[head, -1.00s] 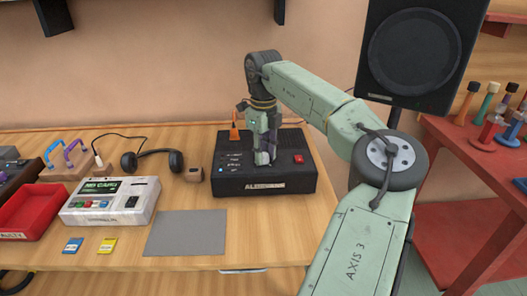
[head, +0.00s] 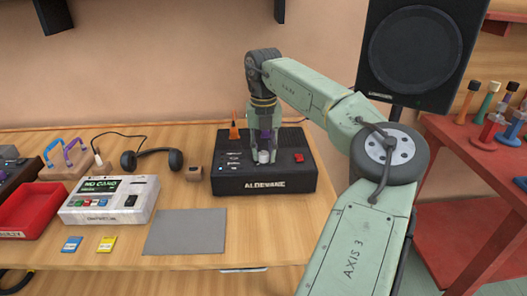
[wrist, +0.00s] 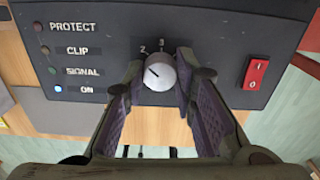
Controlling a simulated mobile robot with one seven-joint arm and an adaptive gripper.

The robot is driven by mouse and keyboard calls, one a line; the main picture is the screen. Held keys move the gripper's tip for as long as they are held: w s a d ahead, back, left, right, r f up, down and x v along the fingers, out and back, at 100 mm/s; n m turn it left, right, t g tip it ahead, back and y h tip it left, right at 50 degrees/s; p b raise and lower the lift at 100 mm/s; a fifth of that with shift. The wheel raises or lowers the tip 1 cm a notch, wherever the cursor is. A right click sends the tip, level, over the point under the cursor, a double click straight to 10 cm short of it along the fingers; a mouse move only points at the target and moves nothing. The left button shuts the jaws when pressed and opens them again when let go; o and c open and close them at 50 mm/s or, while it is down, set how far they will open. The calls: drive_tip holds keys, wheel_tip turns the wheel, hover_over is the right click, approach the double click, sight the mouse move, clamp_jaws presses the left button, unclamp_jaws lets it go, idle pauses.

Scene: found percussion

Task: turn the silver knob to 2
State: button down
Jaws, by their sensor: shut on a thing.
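The numerals 2 and 3 show above the knob; other numerals are hidden. My gripper (wrist: 160,70) is shut on the knob, one purple-padded finger on each side. In the head view the knob (head: 264,156) shows below my gripper (head: 265,148).
A red rocker switch (wrist: 257,73) sits right of the knob. Lamps labelled PROTECT, CLIP, SIGNAL and ON are at left; the ON lamp (wrist: 58,89) glows blue.

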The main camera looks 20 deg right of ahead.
sight(264, 153)
drive_tip(key=shift+m, duration=0.3)
idle(0.4)
drive_tip(key=c, duration=1.3)
unclamp_jaws()
wheel_tip(264, 153, up, 12)
